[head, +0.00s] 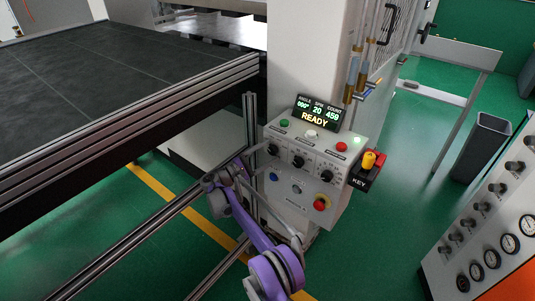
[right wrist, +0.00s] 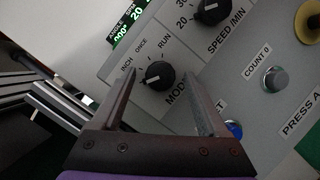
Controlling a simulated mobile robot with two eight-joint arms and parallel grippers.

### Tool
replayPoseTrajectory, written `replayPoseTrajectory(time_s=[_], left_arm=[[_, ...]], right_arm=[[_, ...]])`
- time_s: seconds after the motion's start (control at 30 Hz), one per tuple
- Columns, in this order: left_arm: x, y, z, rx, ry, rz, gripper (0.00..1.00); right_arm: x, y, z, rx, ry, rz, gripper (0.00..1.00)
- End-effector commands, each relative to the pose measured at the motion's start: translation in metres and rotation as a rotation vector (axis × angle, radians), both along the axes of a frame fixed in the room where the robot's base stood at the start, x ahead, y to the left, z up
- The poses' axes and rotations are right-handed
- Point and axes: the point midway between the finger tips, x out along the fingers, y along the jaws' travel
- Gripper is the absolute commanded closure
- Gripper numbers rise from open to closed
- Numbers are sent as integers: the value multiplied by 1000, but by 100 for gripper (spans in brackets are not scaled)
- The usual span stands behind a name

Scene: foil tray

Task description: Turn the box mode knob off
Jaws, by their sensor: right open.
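The control box (head: 311,150) stands at the foot of a white column in the head view, its lit display reading READY. The black mode knob (head: 273,149) is the left one of its row of knobs. In the right wrist view the mode knob (right wrist: 159,75) has INCH, ONCE and RUN printed around it. Its exact pointer setting is hard to make out. My right gripper (head: 246,162) is open and empty in front of the box's left side. In the wrist view its two fingers stand either side of the knob, with the knob appearing beyond their tips. My left gripper is not in view.
The speed knob (right wrist: 210,10) is close to the mode knob, and a count button (right wrist: 273,79) lies lower right. A dark table (head: 85,85) with metal rails fills the left.

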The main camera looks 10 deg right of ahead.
Motion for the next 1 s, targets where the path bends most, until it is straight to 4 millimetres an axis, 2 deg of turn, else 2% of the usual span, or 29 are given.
replayPoseTrajectory(time_s=[0.17, 0.4, 0.6, 0.73, 1.0], left_arm=[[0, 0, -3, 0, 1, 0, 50], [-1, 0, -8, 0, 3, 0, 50], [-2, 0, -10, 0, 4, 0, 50], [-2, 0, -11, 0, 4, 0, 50], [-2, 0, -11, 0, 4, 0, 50]], right_arm=[[-6, 19, -5, 1, 0, 3, 23], [-21, 65, -14, 1, 0, 3, 23], [-30, 92, -19, 0, 0, 1, 23], [-32, 99, -20, 0, 1, 1, 23], [-33, 100, -20, 0, 0, 0, 23]])
